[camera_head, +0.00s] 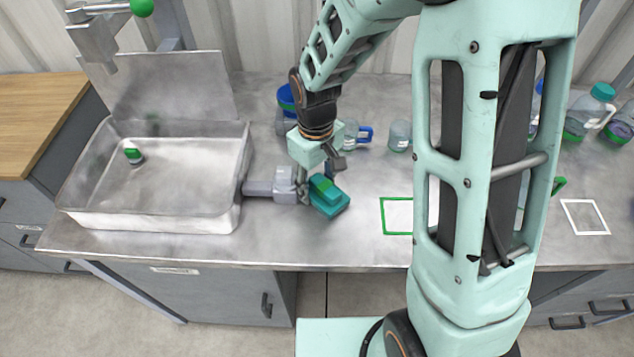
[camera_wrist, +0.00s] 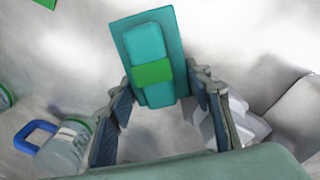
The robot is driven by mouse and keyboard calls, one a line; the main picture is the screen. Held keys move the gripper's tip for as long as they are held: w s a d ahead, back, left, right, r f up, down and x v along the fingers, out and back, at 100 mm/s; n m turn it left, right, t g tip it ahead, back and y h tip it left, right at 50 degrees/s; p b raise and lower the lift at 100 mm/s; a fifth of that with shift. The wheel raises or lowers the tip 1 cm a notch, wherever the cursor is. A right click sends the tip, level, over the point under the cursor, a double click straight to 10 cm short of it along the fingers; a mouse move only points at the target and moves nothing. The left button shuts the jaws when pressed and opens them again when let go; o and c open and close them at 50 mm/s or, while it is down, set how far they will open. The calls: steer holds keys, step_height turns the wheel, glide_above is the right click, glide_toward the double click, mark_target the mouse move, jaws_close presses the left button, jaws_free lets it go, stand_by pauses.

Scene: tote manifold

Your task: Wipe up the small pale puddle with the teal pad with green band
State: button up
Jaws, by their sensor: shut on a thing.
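The teal pad with green band (camera_head: 329,199) is in my gripper (camera_head: 320,180), over the steel counter right of the sink. In the wrist view the pad (camera_wrist: 152,45) sits at the far ends of the two fingers (camera_wrist: 160,88), with its green band facing the camera. The gripper is shut on the pad's sides. I cannot tell whether the pad touches the counter. I cannot make out the small pale puddle in either view; my arm hides part of the counter.
A metal sink (camera_head: 165,215) with a small green-topped item (camera_head: 134,156) is at left. A grey fitting (camera_head: 270,187) stands beside the pad. Jugs (camera_head: 398,136) are behind. A green-outlined square (camera_head: 381,215) and white-outlined square (camera_head: 585,234) mark the counter. Counter in front is bare.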

steer(key=shift+a+r, duration=0.1)
steer(key=shift+r, duration=0.05)
steer(key=shift+s+d, duration=0.2)
steer(key=shift+s, duration=0.95)
steer(key=shift+w+a+b, duration=0.15)
steer(key=shift+a+b, duration=0.3)
steer(key=shift+a, duration=1)
steer(key=shift+w+a, duration=0.1)
steer(key=shift+a, duration=0.2)
steer(key=shift+s+d+f, duration=0.1)
steer(key=shift+s+d, duration=0.05)
steer(key=shift+d, duration=0.75)
steer(key=shift+s+d+f, duration=0.1)
steer(key=shift+d, duration=0.75)
steer(key=shift+d+r+p, duration=0.2)
steer(key=shift+r+p, duration=2.4)
steer(key=shift+r, duration=0.4)
steer(key=shift+r, duration=0.15)
steer(key=shift+r+p, duration=1.15)
steer(key=shift+r, duration=0.2)
